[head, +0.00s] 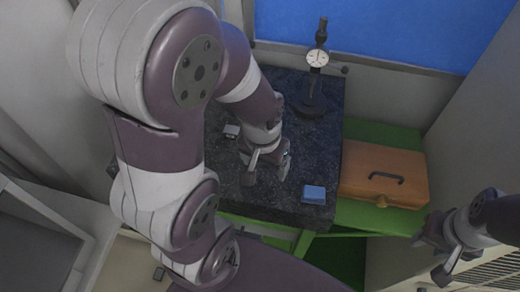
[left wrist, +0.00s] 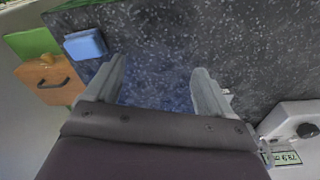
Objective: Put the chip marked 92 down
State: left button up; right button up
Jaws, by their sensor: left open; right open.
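I cannot make out a chip marked 92 in either view. My left gripper (head: 267,176) is over the dark speckled slab. In the left wrist view its two fingers (left wrist: 160,75) are spread apart, with only speckled surface visible between them. A small pale piece (left wrist: 227,92) shows beside the right-hand finger; I cannot tell what it is. My right gripper (head: 430,261) is open and empty at the lower right, away from the slab.
A blue block (head: 314,194) lies near the slab's (head: 325,150) front right corner. A dial gauge stand (head: 317,60) rises at the back. An orange case (head: 385,172) sits right of the slab on a green surface (head: 380,215). A white device (left wrist: 295,125) shows in the wrist view.

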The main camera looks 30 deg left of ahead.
aim_at(232, 129)
pick_arm(q)
jog(key=w+a+r+n+g, duration=0.1)
jog(key=w+a+r+n, duration=0.1)
jog(key=w+a, duration=0.55)
jog(key=w+a+r+n, duration=0.15)
jog(key=w+a, duration=0.25)
jog(key=a, duration=0.6)
jog(key=f+b, duration=0.1)
jog(key=f, duration=0.1)
jog(key=f+b, duration=0.1)
jog(key=b, duration=0.1)
jog(key=d+f+b, duration=0.1)
jog(key=f+b, duration=0.1)
jog(key=shift+s+f, duration=0.3)
jog(key=shift+f, duration=0.05)
jog(key=shift+w+f, duration=0.1)
jog(key=shift+f, duration=0.2)
jog(key=f, duration=0.1)
jog(key=f+p, duration=0.2)
jog(key=shift+s+f+m, duration=0.25)
jog(key=shift+s+f, duration=0.1)
jog(key=shift+s, duration=0.05)
jog(key=shift+f, duration=0.55)
pick_arm(e)
jog(key=f, duration=0.2)
jog(key=shift+w+a+f, duration=0.2)
jog(key=shift+a+f, duration=0.1)
jog(key=shift+f, duration=0.1)
